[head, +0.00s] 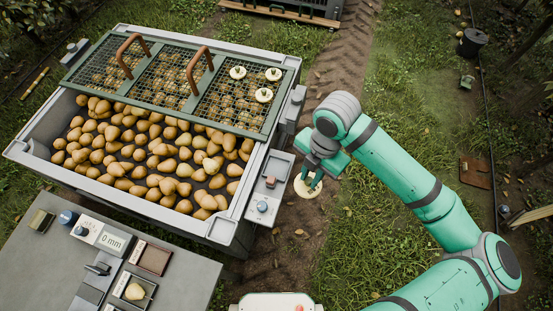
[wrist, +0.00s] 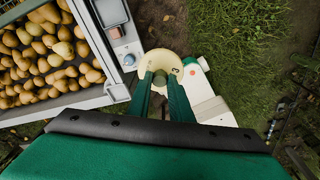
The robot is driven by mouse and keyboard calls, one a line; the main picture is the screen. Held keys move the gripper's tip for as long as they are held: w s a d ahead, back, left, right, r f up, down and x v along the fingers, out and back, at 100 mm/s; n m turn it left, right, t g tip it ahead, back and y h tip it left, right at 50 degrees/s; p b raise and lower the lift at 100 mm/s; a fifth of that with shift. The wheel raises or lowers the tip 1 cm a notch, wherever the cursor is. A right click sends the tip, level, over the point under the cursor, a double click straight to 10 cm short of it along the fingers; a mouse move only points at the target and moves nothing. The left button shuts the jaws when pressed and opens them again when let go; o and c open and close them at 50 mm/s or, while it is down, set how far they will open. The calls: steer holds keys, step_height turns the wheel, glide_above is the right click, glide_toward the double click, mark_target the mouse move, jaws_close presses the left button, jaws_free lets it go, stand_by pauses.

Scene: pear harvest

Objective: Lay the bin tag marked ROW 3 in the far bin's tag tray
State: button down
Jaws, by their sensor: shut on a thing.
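My gripper (head: 313,180) is shut on a round cream tag (head: 306,190) and holds it above the dirt strip, to the right of the pear bin. In the wrist view both green fingers (wrist: 163,84) pinch the edge of the tag (wrist: 158,57); a dark "3" shows on it, and the rest of its marking is hidden or too small to read. Three similar round tags (head: 264,95) lie on the bin's mesh lid. At the top edge stands another dark bin (head: 297,10), partly cut off; I cannot make out a tag tray on it.
The pear bin (head: 232,241) has a grey side tray (head: 282,158), a reddish block (head: 270,182) and a blue knob (head: 262,206). A grey table (head: 180,270) with instruments stands at lower left. The dirt track (head: 340,60) leading to the dark bin is clear.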

steer(key=w+a+f+n, duration=0.3)
steer(key=a+f+n, duration=0.1)
steer(key=a+f, duration=0.35)
steer(key=w+a+f+n, duration=0.3)
steer(key=a+f, duration=0.3)
steer(key=a, duration=0.2)
steer(key=shift+h, duration=0.4)
steer(key=w+d+f, duration=0.2)
steer(key=w+f, duration=0.1)
steer(key=w, duration=0.1)
steer(key=w+d+f, duration=0.2)
steer(key=w+f, duration=0.1)
steer(key=w, duration=0.1)
steer(key=w+d+f, duration=0.2)
steer(key=w+f, duration=0.1)
steer(key=f, duration=0.1)
steer(key=shift+w, duration=0.4)
steer(key=shift+w+d+f, duration=0.15)
steer(key=shift+f, duration=1.5)
steer(key=shift+f, duration=0.25)
steer(key=c, duration=1.6)
jaws_free()
steer(key=shift+r, duration=0.1)
